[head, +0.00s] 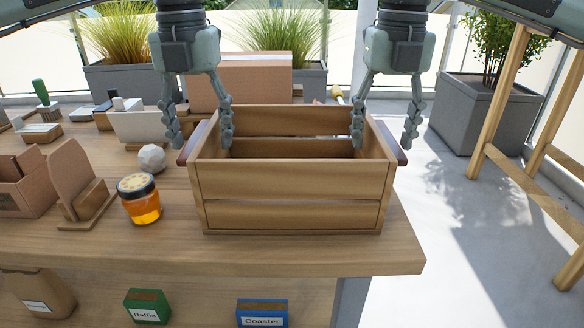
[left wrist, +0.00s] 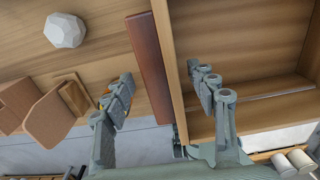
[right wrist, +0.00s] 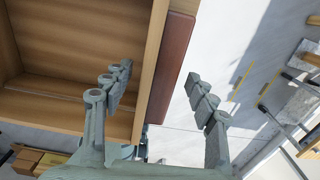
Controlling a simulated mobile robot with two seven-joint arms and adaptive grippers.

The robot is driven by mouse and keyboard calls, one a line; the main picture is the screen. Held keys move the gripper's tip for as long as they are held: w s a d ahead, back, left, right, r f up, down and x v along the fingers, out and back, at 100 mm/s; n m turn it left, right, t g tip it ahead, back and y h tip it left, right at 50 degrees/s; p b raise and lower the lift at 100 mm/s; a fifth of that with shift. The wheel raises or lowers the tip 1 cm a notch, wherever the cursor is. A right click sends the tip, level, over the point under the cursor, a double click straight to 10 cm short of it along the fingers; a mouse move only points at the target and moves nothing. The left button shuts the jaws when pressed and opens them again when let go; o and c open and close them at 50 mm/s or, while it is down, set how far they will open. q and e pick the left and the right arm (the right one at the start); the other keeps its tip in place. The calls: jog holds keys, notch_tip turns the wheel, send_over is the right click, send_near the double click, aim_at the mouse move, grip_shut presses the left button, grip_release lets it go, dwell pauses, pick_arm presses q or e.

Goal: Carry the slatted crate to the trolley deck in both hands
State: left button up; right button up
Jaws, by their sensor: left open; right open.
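The slatted wooden crate (head: 290,185) stands upright on the wooden bench, near its right end, and looks empty inside. It has a dark red-brown handle on each side. My left gripper (head: 198,138) is open above the left side, one finger outside and one inside the crate. In the left wrist view the left handle (left wrist: 150,75) and side wall lie between its fingers. My right gripper (head: 384,140) is open over the right side in the same way. In the right wrist view the right handle (right wrist: 170,65) lies between its fingers. I cannot identify the trolley deck in these views.
A honey jar (head: 139,198) and a white faceted stone (head: 152,158) stand left of the crate on the bench (head: 110,240). A cardboard box (head: 255,78) is behind it. Open paved floor lies to the right, with a wooden frame (head: 500,100) and a planter (head: 480,115).

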pick_arm(q)
grip_shut()
pick_arm(e)
grip_shut()
dwell(0.4)
